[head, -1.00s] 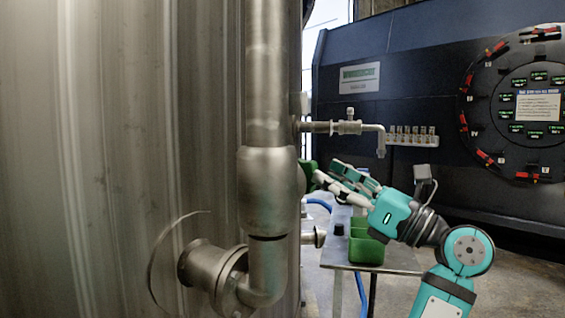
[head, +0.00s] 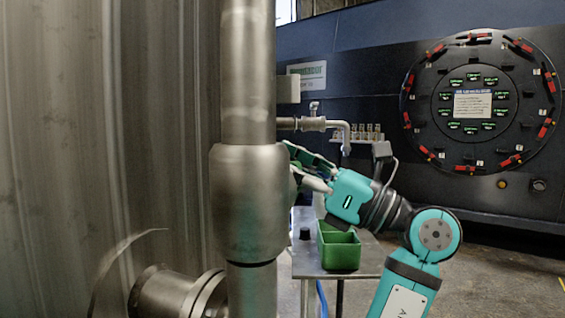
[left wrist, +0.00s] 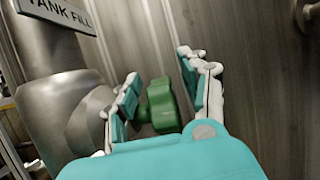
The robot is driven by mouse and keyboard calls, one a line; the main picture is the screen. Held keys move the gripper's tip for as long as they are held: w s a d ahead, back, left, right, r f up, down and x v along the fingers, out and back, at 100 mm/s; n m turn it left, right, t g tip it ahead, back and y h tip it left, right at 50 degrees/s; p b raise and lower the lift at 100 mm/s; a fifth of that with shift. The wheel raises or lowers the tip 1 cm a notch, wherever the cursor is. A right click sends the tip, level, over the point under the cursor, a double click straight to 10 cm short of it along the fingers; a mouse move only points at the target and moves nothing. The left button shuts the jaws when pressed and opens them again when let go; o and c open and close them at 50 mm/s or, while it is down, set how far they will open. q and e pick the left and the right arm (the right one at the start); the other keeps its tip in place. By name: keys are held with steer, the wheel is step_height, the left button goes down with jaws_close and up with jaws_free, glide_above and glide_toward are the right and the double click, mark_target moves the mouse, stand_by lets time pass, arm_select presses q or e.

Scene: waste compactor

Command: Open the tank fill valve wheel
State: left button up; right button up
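The green valve wheel (left wrist: 162,105) shows in the left wrist view, beside the steel pipe (left wrist: 85,115) under a "TANK FILL" sign (left wrist: 62,12). My left gripper (left wrist: 165,90) is open, with one finger on each side of the wheel. The left finger looks close to the wheel's edge; I cannot tell whether it touches. In the head view this gripper (head: 302,170) reaches in against the far right side of the vertical pipe (head: 248,195), which partly hides the fingertips. I cannot make out the wheel clearly there. My right gripper is not in view.
The large steel tank (head: 100,130) fills the left side. A small pipe with a tap (head: 315,124) juts out above the gripper. A green bin (head: 340,250) stands on a metal table (head: 305,262) below. A dark machine with a round panel (head: 480,95) stands behind.

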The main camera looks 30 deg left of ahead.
arm_select(q)
steer(key=shift+t, duration=0.3)
jaws_close()
